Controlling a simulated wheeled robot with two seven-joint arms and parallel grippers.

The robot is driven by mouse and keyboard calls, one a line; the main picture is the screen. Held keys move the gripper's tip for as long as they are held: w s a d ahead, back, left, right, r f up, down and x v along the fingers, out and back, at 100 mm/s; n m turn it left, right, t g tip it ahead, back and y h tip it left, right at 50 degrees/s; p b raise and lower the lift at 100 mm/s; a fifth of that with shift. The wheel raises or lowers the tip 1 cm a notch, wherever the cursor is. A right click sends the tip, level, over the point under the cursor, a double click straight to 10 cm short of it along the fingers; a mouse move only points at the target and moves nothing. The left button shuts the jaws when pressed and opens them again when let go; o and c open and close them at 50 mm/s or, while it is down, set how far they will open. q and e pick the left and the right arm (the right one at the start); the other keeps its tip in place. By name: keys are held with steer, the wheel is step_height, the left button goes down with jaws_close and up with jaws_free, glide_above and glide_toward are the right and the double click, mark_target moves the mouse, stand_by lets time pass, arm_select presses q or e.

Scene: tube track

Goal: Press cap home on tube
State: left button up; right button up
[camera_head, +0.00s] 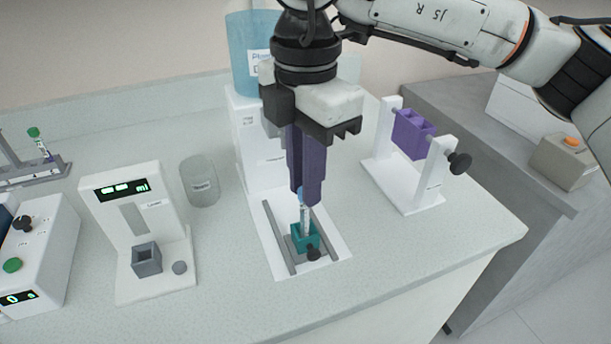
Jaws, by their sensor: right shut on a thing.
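A tube (306,222) stands upright in a small teal holder (301,240) between two grey rails on a white base plate. A light blue cap (302,194) shows at the top of the tube, right at my right gripper's fingertips. My right gripper (306,194) points straight down from above with its purple fingers shut on the cap. The fingers hide much of the cap, so I cannot tell how far it sits on the tube. My left gripper is not in view.
A white stand with a blue tank (252,62) rises behind the rails. A purple block rack (413,134) on a white frame stands right. A clear beaker (201,182), a display device (138,215) and a control box (38,250) stand left. A green-capped tube (38,140) is far left.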

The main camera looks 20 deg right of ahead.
steer(key=shift+f, duration=0.2)
steer(key=o, duration=0.8)
steer(key=shift+r, duration=0.15)
step_height(320, 180, up, 10)
steer(key=shift+r, duration=0.1)
stand_by(0.4)
stand_by(0.6)
